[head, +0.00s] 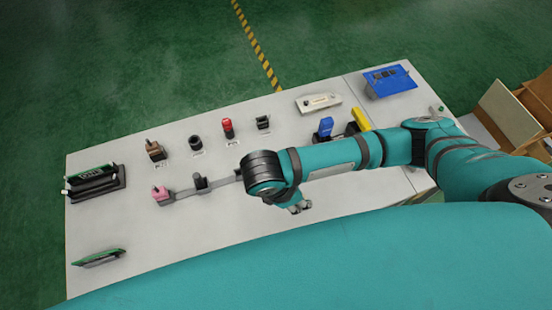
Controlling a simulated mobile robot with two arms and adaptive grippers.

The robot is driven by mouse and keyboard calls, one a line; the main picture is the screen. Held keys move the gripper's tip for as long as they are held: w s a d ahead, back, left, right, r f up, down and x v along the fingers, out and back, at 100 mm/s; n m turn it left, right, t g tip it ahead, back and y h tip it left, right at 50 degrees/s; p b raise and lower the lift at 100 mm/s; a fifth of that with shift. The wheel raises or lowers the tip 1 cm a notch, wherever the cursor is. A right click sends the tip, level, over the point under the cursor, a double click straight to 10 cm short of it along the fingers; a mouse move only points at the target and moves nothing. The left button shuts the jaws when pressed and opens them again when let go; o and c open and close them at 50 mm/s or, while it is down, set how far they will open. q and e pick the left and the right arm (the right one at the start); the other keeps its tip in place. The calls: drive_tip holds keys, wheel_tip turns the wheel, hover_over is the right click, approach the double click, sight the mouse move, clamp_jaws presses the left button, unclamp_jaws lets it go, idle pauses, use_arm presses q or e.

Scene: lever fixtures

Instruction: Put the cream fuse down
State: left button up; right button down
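A cream fuse-like piece (319,101) is at the back of the table, right of centre. It lies low and lengthwise along its pale base, with a small dark part at its left end. My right arm comes in from the right, well in front of it. My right gripper (300,207) points down over the front middle of the table, apart from the cream piece. Its fingers are small and partly hidden by the wrist, so whether it is open or shut is unclear. My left gripper is not in view.
Red (228,128), brown (155,150) and black (195,143) levers stand in a back row. A rail with a pink handle (160,194) is in front. Blue (325,127) and yellow (361,119) handles stand near my arm.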

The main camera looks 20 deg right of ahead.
drive_tip(key=w+f, duration=0.1)
drive_tip(key=w, duration=0.4)
drive_tip(key=w+f, duration=0.2)
drive_tip(key=w, duration=0.3)
drive_tip(key=w+a+f+p, duration=0.1)
drive_tip(key=w+f, duration=0.1)
drive_tip(key=w, duration=0.3)
drive_tip(key=shift+w, duration=0.4)
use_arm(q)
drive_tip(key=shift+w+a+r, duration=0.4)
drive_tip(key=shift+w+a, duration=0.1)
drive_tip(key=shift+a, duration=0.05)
use_arm(e)
drive_tip(key=shift+f, duration=0.1)
drive_tip(key=c, duration=1.7)
unclamp_jaws()
drive_tip(key=shift+f, duration=0.1)
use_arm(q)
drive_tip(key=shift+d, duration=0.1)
use_arm(e)
drive_tip(key=o, duration=0.5)
drive_tip(key=shift+c, duration=0.2)
